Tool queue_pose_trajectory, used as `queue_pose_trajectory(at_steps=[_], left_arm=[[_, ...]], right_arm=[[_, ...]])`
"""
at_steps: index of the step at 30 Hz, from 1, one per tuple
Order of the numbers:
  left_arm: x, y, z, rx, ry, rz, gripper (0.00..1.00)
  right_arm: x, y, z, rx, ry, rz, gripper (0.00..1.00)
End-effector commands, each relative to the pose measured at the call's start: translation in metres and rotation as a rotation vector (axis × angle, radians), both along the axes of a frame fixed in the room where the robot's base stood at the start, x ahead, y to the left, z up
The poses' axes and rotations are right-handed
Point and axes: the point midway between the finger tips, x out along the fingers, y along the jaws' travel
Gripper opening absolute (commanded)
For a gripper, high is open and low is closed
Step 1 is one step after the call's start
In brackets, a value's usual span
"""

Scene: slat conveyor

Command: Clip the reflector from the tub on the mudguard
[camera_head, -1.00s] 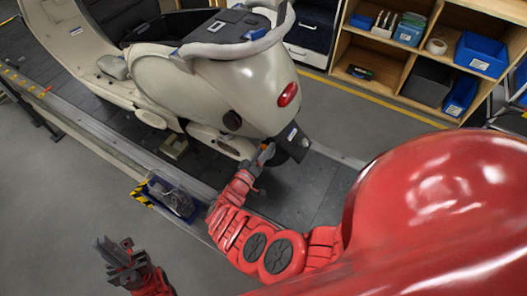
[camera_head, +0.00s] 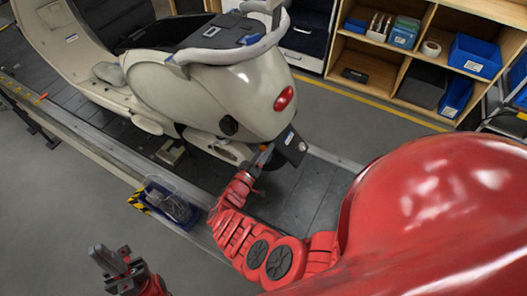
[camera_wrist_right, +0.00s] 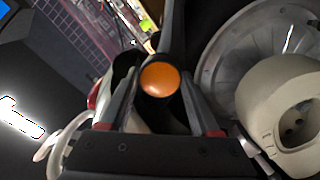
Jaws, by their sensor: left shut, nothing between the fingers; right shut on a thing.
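The scooter's dark mudguard (camera_head: 291,146) hangs at its rear, below the red tail light, with a small pale label on it. My right gripper (camera_head: 263,157) is close beside the mudguard's left edge; I cannot tell whether they touch. In the right wrist view, the round orange reflector (camera_wrist_right: 160,80) sits between the fingers of my right gripper (camera_wrist_right: 160,88), which is shut on it. The tub (camera_head: 172,200) stands at the conveyor's near edge, with dark and clear contents I cannot make out singly. My left gripper (camera_head: 108,262) is shut and empty, at the lower left, away from the scooter.
The cream scooter (camera_head: 200,90) stands on the dark slat conveyor (camera_head: 315,190). A wooden shelf (camera_head: 385,50) with blue bins is at the back right. A pale wheel-like disc (camera_wrist_right: 235,65) is at the right wrist view's right side. Grey floor is clear at left.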

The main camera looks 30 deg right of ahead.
Motion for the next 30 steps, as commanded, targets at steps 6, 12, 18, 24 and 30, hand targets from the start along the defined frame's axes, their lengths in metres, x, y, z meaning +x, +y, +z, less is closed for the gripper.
queue_pose_trajectory(at_steps=[6,12,18,24,30], left_arm=[[0.0000,0.0000,-0.0003,0.000,0.000,0.000,0.00],[0.0000,0.0000,-0.0007,0.000,0.000,0.000,0.00],[0.0000,0.0000,-0.0008,0.000,0.000,0.000,0.00],[0.0001,0.0000,-0.0008,0.000,0.000,0.000,0.00],[0.0000,0.0000,-0.0007,0.000,0.000,0.000,0.00]], right_arm=[[0.0003,-0.0017,-0.0004,-0.001,0.001,-0.001,0.11],[0.0009,-0.0033,-0.0005,-0.001,0.001,-0.001,0.11],[0.0019,-0.0040,0.0000,0.000,0.000,-0.001,0.11],[0.0019,-0.0040,0.0003,0.000,0.000,-0.001,0.85],[0.0019,-0.0038,0.0000,0.000,0.000,-0.001,0.98]])
